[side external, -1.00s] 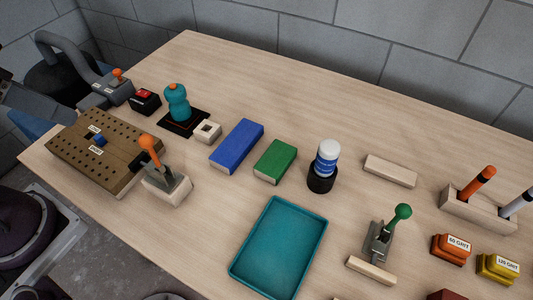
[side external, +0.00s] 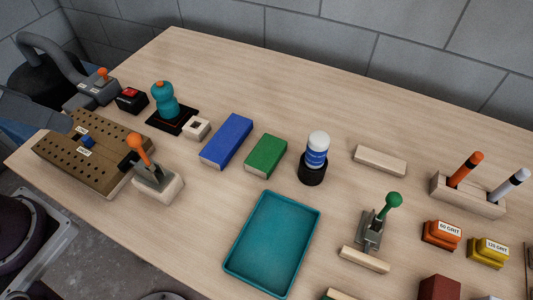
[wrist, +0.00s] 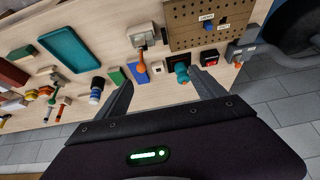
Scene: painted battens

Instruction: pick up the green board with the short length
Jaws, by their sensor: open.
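A short green board (side external: 266,155) lies flat on the bench between a longer blue board and a dark cup in the side view. Its near end shows bare pale wood. In the wrist view the green board (wrist: 116,76) is small and distant, just left of the left finger's tip. My gripper (wrist: 162,84) is open and empty, its fingers well apart and away from the boards. The side view does not show the fingers. Another green-topped piece (side external: 337,295) is cut off by the bottom edge, so its length is hidden.
The blue board (side external: 226,141) lies left of the green one. A cup with a blue-and-white bottle (side external: 317,153) stands close right. A teal tray (side external: 272,244) lies in front. An orange-handled clamp (side external: 150,170) and pegboard (side external: 80,157) are left. The bench behind is clear.

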